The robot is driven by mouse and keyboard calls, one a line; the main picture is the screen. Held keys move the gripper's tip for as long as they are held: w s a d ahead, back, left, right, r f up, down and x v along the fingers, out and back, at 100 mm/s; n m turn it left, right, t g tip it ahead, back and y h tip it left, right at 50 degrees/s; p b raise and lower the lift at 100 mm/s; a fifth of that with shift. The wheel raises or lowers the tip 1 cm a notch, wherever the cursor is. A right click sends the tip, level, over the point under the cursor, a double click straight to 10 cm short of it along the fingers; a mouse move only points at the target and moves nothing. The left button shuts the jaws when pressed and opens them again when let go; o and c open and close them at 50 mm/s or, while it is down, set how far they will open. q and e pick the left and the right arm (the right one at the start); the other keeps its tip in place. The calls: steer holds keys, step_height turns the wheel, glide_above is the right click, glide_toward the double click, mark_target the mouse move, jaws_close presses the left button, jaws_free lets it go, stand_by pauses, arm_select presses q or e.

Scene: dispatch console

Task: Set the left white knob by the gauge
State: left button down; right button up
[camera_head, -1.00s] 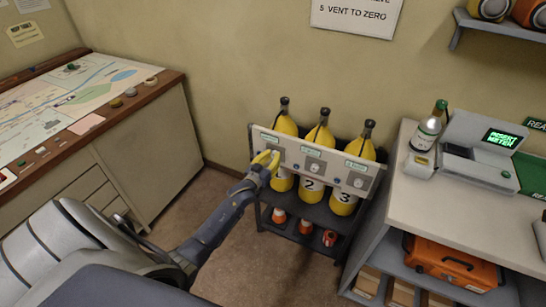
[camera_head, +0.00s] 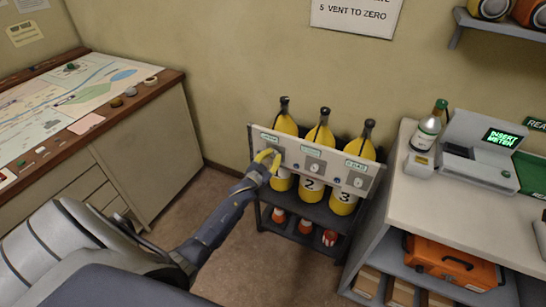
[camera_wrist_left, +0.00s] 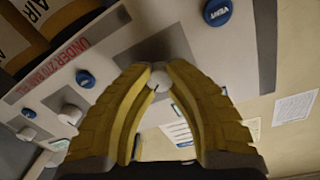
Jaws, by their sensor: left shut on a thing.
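My left gripper (camera_head: 268,158) is at the left end of the pale panel (camera_head: 336,168) in front of the yellow cylinders. In the left wrist view its yellow fingers (camera_wrist_left: 159,84) are shut on a white knob (camera_wrist_left: 160,78), whose front shows between the fingertips. A blue knob marked VENT (camera_wrist_left: 217,12) sits beside it, apart from the fingers. No gauge reading is legible in either view. My right gripper is out of view.
Several yellow cylinders (camera_head: 312,189) stand in a dark rack behind the panel. A grey counter (camera_head: 420,207) with a bottle (camera_head: 426,132) and a meter reader (camera_head: 480,150) is at right. A map desk (camera_head: 155,88) is at left. Floor between is clear.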

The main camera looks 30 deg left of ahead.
arm_select(q)
steer(key=shift+w+r+m, duration=0.15)
steer(key=shift+r+m, duration=0.3)
steer(key=shift+m, duration=0.15)
steer(key=c, duration=1.6)
jaws_free()
steer(key=shift+c, duration=0.2)
steer(key=o, duration=0.5)
steer(key=shift+f, duration=0.25)
steer(key=shift+s, duration=0.2)
steer(key=s, duration=1.2)
steer(key=shift+d+r, duration=0.2)
steer(key=shift+d, duration=0.2)
